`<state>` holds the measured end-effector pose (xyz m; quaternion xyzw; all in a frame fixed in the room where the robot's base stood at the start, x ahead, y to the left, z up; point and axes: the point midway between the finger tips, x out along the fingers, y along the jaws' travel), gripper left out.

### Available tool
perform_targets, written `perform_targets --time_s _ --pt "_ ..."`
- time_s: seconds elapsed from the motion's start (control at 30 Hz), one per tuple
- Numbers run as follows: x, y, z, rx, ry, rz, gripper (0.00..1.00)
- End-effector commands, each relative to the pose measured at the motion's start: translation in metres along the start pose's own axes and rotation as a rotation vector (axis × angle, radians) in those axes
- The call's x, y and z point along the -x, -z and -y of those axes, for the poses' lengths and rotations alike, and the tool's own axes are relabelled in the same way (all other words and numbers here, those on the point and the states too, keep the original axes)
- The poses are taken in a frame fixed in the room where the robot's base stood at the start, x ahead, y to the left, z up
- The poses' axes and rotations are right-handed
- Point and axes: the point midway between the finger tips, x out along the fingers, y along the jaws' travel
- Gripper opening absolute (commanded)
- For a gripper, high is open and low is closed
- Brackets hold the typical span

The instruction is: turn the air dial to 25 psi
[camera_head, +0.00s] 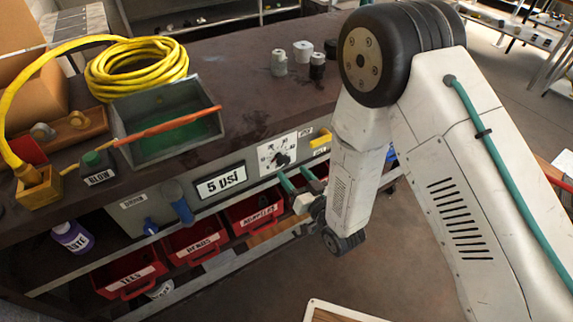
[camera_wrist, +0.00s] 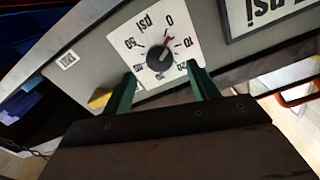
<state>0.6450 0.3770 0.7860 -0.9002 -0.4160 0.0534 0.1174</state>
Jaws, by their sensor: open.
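The air dial is a black knob on a white psi-marked plate (camera_head: 279,153) on the front of the workbench. In the wrist view the knob (camera_wrist: 160,58) appears upside down, with a reddish pointer mark near the 0 side. A display plate (camera_head: 221,184) left of the dial reads 5 psi. My gripper (camera_head: 296,175) is in front of and just below the dial in the head view. In the wrist view its two teal fingers (camera_wrist: 161,72) are spread wide, one on each side of the knob and apart from it. Nothing is between them.
A blue handle (camera_head: 178,202) and a yellow handle (camera_head: 320,142) sit on the same panel. Red bins (camera_head: 193,240) stand on the shelf below. A grey tray (camera_head: 125,115), a coiled yellow hose (camera_head: 135,68) and small canisters (camera_head: 303,51) are on the bench top.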

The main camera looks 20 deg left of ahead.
Motion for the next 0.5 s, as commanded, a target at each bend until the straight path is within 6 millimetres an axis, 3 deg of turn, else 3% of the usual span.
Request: perform_targets --time_s 0.23,0.5 --pt "-0.038 0.000 -0.001 0.000 -0.001 -0.001 0.59" --pt "-0.051 0.000 -0.001 0.000 -0.002 0.000 0.59"
